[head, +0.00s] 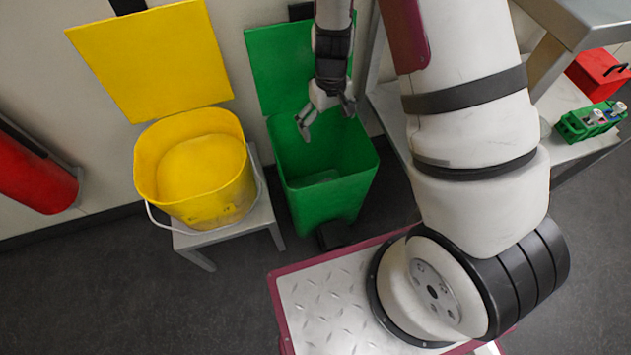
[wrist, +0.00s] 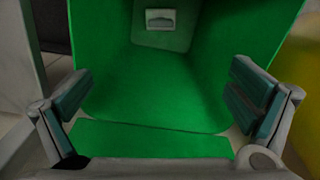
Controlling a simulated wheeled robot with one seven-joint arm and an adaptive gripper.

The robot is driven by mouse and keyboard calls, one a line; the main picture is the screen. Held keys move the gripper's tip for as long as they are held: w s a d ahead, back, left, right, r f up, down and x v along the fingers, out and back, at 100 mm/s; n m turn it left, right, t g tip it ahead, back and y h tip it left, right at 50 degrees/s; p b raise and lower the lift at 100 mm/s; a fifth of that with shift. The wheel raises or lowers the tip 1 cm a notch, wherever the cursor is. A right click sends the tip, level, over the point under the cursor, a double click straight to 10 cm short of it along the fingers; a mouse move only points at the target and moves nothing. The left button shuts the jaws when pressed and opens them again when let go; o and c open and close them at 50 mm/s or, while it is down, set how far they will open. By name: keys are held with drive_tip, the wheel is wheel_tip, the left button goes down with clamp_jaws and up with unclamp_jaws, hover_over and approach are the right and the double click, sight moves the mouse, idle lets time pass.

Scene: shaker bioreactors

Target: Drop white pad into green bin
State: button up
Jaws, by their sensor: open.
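The green bin (head: 325,200) stands on the floor with its lid raised against the wall. My gripper (head: 326,118) hangs over the bin's opening, near its back edge, fingers apart and empty. In the wrist view my gripper (wrist: 158,105) shows its two fingers wide apart with nothing between them, and the green bin (wrist: 150,85) fills the space below. A small pale rectangular piece with a grey middle (wrist: 160,20) shows inside the bin; it looks like the white pad, though I cannot be sure. The pad cannot be made out in the head view.
A yellow bin (head: 150,175) with its lid up stands on a small grey stool (head: 258,222) left of the green bin. A metal table with a lower shelf (head: 580,150) is at the right, holding a green rack (head: 590,121) and a red box (head: 597,75).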

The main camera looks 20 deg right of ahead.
drive_tip(key=shift+r, duration=0.15)
wheel_tip(320, 180, up, 12)
idle(0.5)
idle(0.3)
